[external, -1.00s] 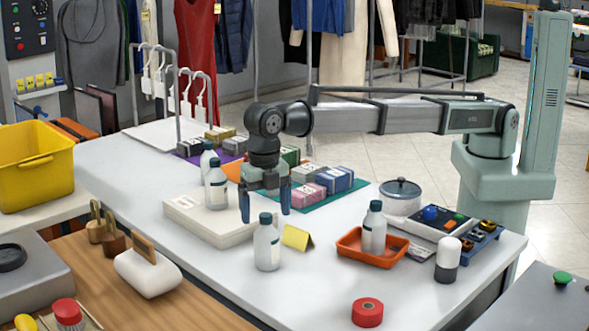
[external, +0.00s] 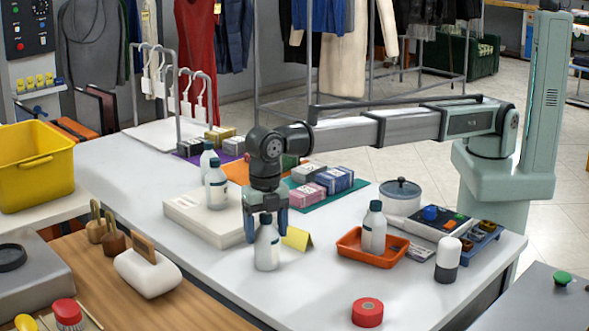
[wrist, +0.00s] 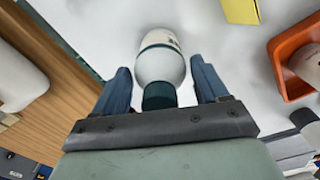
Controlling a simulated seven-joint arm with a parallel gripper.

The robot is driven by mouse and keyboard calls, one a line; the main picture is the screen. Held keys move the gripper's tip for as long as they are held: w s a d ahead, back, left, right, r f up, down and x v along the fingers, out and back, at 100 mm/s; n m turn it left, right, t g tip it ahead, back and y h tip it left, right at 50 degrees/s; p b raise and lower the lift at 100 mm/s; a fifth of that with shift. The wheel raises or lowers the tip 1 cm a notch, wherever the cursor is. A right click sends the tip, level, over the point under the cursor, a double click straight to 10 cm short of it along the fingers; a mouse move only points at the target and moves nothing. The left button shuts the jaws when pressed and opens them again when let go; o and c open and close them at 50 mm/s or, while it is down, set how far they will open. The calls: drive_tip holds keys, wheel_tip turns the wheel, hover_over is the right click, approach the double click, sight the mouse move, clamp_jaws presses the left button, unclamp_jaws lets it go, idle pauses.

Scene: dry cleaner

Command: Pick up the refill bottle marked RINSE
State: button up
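A white bottle with a dark teal cap (external: 267,256) stands upright near the front edge of the white table. It also shows in the wrist view (wrist: 160,66), between my fingers. My gripper (external: 266,232) is above it, pointing down, with blue fingers on either side of the bottle's top. In the wrist view the gripper (wrist: 161,82) is open, with a gap on each side of the bottle. Similar bottles stand on a pale flat box (external: 216,187), behind it (external: 207,158), and in an orange tray (external: 374,228). I cannot read any label, so which is RINSE is unclear.
The pale flat box (external: 187,218) lies just left of the gripper. A yellow folded card (external: 298,239) stands close right of the bottle. The orange tray (external: 350,254) is further right. A red roll (external: 367,312) lies at the front, with clear table between.

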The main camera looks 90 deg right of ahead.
drive_tip(key=c, duration=1)
